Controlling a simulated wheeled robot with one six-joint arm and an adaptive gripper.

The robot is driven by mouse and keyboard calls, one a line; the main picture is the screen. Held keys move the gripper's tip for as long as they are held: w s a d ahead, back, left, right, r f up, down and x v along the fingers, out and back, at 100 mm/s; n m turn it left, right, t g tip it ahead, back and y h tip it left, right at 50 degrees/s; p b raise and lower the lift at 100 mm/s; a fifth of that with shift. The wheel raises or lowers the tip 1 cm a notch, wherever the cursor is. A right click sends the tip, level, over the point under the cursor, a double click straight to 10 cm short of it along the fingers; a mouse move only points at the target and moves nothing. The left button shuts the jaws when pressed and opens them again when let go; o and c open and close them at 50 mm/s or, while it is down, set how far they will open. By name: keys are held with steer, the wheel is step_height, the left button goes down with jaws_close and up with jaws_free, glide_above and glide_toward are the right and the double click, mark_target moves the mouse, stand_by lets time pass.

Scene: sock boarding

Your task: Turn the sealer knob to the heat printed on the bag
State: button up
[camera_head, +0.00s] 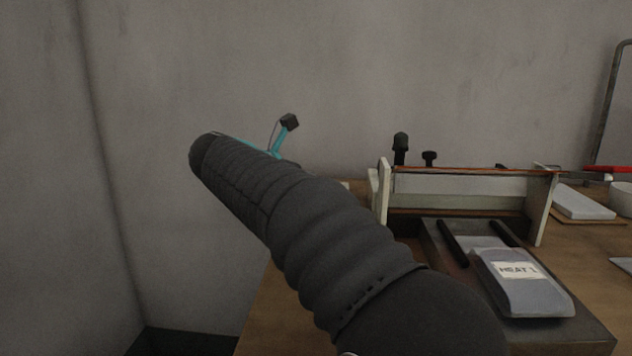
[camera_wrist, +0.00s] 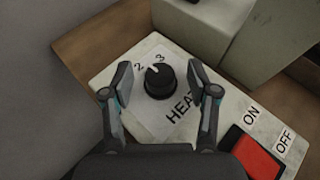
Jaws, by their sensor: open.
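The sealer knob (camera_wrist: 159,82) is black and round, on a pale panel marked HEAT, in the wrist view. Its white pointer mark aims up and slightly left, between the printed 2 and 3. No 1 shows; the left finger covers part of the panel's left side. My gripper (camera_wrist: 164,86) is open, with one finger on each side of the knob and a gap on both sides. In the head view a clear bag (camera_head: 525,286) lies on the sealer's tray, with a white label reading HEAT 1. My arm hides the knob there.
The sealer's pale frame (camera_head: 460,199) stands on the wooden table (camera_head: 268,318). A red ON/OFF switch (camera_wrist: 257,157) sits right of the knob, near the right finger. A white cup (camera_head: 622,199) and a red-handled tool (camera_head: 606,170) are at far right.

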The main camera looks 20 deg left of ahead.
steer(key=c, duration=1.1)
steer(key=b, duration=0.1)
steer(key=n+t+y+b, duration=0.1)
steer(key=b, duration=0.1)
steer(key=shift+s+d+f+n+y, duration=0.1)
steer(key=shift+d+f+n+y, duration=0.1)
steer(key=shift+n+y, duration=0.1)
steer(key=shift+r+n+t+y+b, duration=0.15)
steer(key=shift+n+y+b, duration=0.25)
steer(key=shift+n+y, duration=0.45)
steer(key=shift+r+n+t+y+b, duration=0.15)
steer(key=shift+n+y+b, duration=0.25)
steer(key=shift+n+y, duration=0.4)
steer(key=shift+f, duration=0.1)
steer(key=o, duration=1.1)
steer(key=v, duration=1.2)
